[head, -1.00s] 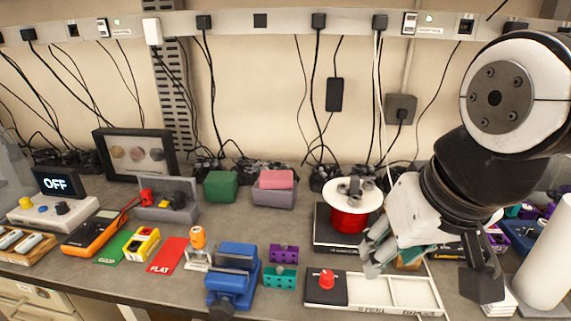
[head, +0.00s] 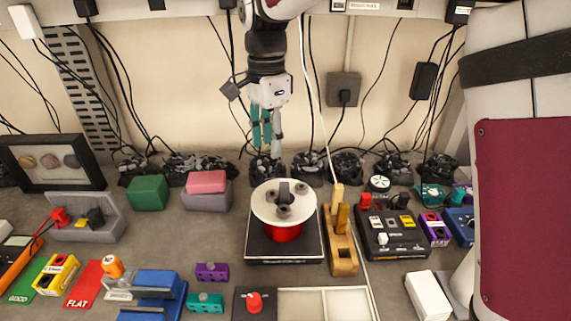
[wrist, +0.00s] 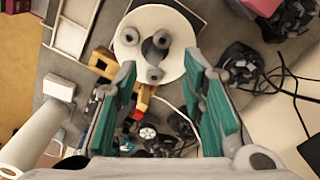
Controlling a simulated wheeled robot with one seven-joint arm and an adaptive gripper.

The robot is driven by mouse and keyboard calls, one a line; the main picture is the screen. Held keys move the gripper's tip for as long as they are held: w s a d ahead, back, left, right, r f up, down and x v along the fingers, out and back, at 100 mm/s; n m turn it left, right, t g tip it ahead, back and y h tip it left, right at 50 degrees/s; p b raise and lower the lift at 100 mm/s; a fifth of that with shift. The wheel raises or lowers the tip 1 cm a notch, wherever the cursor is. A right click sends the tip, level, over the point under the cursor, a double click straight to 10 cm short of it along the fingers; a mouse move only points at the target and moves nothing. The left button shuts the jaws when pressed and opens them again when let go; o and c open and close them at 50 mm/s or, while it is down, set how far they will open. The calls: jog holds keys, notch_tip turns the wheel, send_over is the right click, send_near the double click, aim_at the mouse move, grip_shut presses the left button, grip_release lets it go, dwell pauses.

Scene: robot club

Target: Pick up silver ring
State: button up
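A spool with a white round top (head: 262,205) and a red body (head: 285,233) stands on a dark flat-topped device (head: 256,251). Several small grey ring-like pieces (head: 283,211) lie on its top around a dark centre post (head: 284,190). In the wrist view these pieces (wrist: 154,74) also show on the spool top (wrist: 178,65). I cannot tell which one is the silver ring. My gripper (head: 267,140) points down, behind and above the spool in the head view. In the wrist view my gripper (wrist: 160,62) has its teal-padded fingers wide apart, with nothing between them.
A wooden block stand (head: 342,262) is right of the spool, then a black control box (head: 393,238). A pink-topped grey box (head: 207,197) and a green box (head: 148,192) stand left. A white divided tray (head: 325,292) is in front. Cables hang along the back wall.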

aim_at(271, 194)
jog(key=f+p, duration=0.1)
jog(key=f, duration=0.8)
jog(key=f+p, duration=0.1)
jog(key=f, duration=0.4)
jog(key=shift+w+f+p, duration=0.1)
jog(key=shift+w+p, duration=0.2)
jog(key=shift+p, duration=0.05)
grip_shut()
